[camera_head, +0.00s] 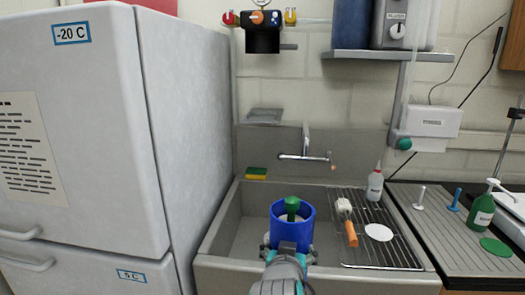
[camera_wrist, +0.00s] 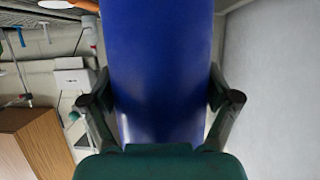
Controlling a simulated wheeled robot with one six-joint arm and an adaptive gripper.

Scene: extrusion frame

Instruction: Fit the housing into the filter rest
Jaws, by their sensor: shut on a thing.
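The blue cylinder (camera_head: 291,235), which I take to be the housing, is over the sink and looks hollow and open at the top. My gripper (camera_head: 290,247) is shut on its near side. In the wrist view the blue wall (camera_wrist: 160,65) fills the space between the two fingers of my gripper (camera_wrist: 162,98). A green knob-like part (camera_head: 292,206) shows inside the blue rim; I cannot tell whether it touches the cylinder or stands behind or below it. I cannot identify the filter rest; the cylinder's lower end is hidden by my gripper and arm.
The sink (camera_head: 235,232) surrounds the cylinder, with a tap (camera_head: 305,157) behind. A tall freezer (camera_head: 185,130) stands close on the left.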

